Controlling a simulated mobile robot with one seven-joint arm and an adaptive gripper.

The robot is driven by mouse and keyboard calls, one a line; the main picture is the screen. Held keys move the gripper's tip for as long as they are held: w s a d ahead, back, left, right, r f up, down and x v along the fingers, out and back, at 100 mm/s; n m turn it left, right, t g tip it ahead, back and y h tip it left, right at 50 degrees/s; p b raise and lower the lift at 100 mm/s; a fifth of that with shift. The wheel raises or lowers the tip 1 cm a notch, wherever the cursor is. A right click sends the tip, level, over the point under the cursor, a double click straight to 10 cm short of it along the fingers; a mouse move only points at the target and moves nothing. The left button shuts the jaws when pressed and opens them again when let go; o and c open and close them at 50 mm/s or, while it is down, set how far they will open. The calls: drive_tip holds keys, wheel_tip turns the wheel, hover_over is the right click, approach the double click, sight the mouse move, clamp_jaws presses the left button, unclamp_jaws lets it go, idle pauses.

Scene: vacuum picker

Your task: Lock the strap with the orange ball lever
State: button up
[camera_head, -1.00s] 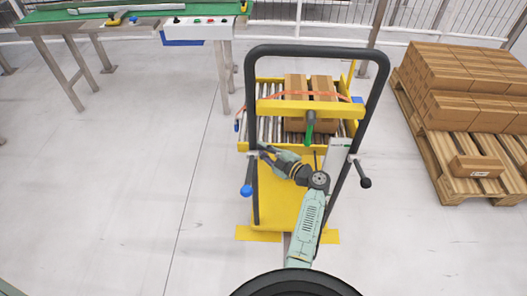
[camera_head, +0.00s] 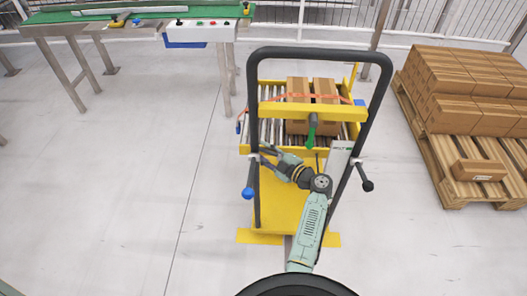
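An orange strap (camera_head: 277,86) runs across two brown boxes (camera_head: 298,90) on the roller bed of a yellow cart. I cannot make out an orange ball on any lever. A blue ball lever (camera_head: 248,193) hangs at the cart's left post, and a black ball lever (camera_head: 367,185) is at its right post. A green handle (camera_head: 311,131) hangs below the yellow crossbar. My gripper (camera_head: 266,152) is beside the left post, above the blue ball and below the crossbar. Its fingers are small and dark, so their opening and any contact with the post are unclear.
The cart's black frame (camera_head: 319,50) arches over the boxes and stands close around my arm. A pallet (camera_head: 453,183) with stacked boxes is at the right. A green conveyor table (camera_head: 60,16) stands at the upper left. The floor left of the cart is clear.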

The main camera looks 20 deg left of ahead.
drive_tip(key=v, duration=1.1)
drive_tip(key=shift+d, duration=0.25)
drive_tip(key=shift+s+r, duration=0.1)
